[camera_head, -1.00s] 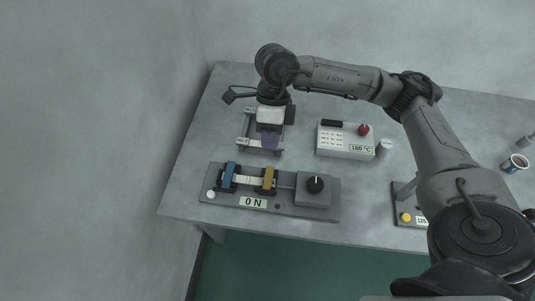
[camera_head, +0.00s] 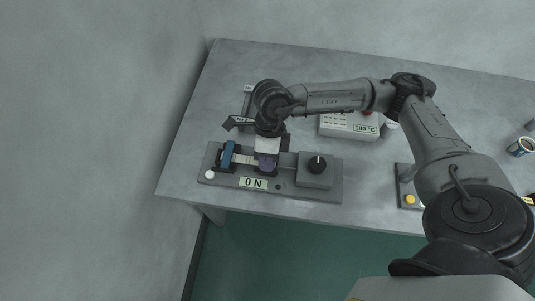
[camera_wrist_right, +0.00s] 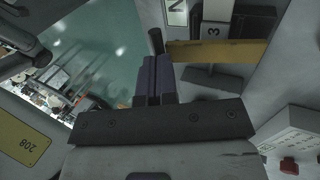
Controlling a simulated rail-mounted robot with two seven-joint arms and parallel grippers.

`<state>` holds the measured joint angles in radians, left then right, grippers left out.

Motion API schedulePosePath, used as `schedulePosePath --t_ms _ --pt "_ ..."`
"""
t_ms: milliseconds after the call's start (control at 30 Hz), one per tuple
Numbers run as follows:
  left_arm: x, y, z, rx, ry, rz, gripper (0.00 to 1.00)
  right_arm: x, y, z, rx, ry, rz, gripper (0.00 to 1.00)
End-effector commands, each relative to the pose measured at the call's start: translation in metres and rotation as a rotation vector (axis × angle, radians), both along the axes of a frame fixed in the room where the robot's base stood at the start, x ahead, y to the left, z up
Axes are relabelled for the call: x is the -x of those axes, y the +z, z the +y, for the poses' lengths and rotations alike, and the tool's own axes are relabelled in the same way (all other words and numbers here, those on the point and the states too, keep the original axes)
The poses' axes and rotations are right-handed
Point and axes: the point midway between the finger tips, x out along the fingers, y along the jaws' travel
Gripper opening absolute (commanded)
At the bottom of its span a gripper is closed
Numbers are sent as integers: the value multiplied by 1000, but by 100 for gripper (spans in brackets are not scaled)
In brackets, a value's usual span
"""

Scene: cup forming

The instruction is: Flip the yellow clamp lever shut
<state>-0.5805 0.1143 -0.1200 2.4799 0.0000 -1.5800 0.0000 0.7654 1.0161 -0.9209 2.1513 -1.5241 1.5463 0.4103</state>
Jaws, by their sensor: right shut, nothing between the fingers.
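The yellow clamp lever (camera_wrist_right: 225,52) shows in the right wrist view as a yellow bar just beyond my right gripper. In the head view my gripper and wrist hide it. My right gripper (camera_wrist_right: 155,80) is shut and empty, with its purple-grey fingers close beside one end of the yellow lever; I cannot tell if they touch. A blue lever (camera_head: 228,154) stands at the fixture's left side. My left gripper is not in view.
A white control box (camera_head: 345,127) reading 180 °C stands behind. A yellow button (camera_head: 410,199) and a cup (camera_head: 520,147) are further right.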

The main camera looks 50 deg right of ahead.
Motion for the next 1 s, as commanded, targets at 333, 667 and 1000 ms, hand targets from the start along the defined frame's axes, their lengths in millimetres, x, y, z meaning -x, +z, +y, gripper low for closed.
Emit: schedulePosePath --t_ms 333,667,1000 --pt "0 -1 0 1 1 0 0 0 -1 1 0 0 0 0" --pt "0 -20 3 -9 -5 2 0 8 -25 12 -1 0 1 0" --pt "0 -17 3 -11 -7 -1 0 8 -24 12 0 0 2 0"
